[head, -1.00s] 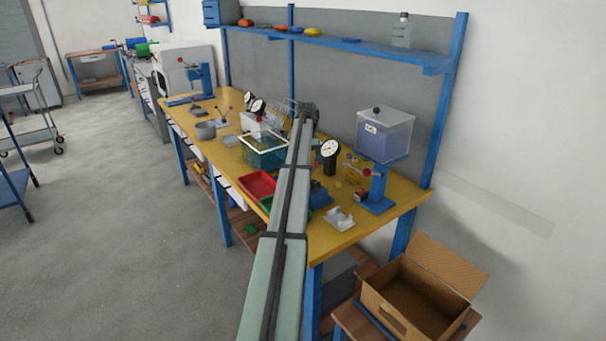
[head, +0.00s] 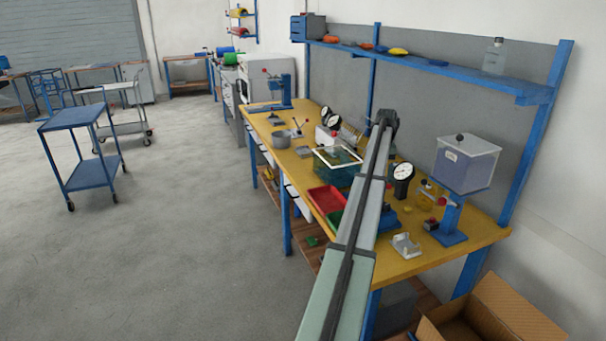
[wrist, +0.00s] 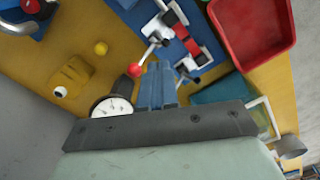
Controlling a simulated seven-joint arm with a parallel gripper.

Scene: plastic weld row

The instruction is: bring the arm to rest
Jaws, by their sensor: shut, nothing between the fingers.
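My arm (head: 352,235) stretches from the bottom of the head view over the yellow workbench (head: 405,262). Its far dark end (head: 386,118) shows in front of the grey back panel. My gripper's fingers are not distinguishable in the head view. In the wrist view, my gripper (wrist: 160,68) shows two blue fingers close together, shut and empty. They stand out over the bench, beside a white dial gauge (wrist: 112,107) and a blue fixture with red and white clamps (wrist: 180,35). Whether the fingers touch anything below cannot be told.
A red tray (head: 327,199), a clear bin on a blue stand (head: 466,165) and a dial gauge (head: 403,172) stand near the arm. A blue shelf (head: 430,68) runs above. A cardboard box (head: 500,312) is at lower right. The floor at left is open around a blue cart (head: 78,118).

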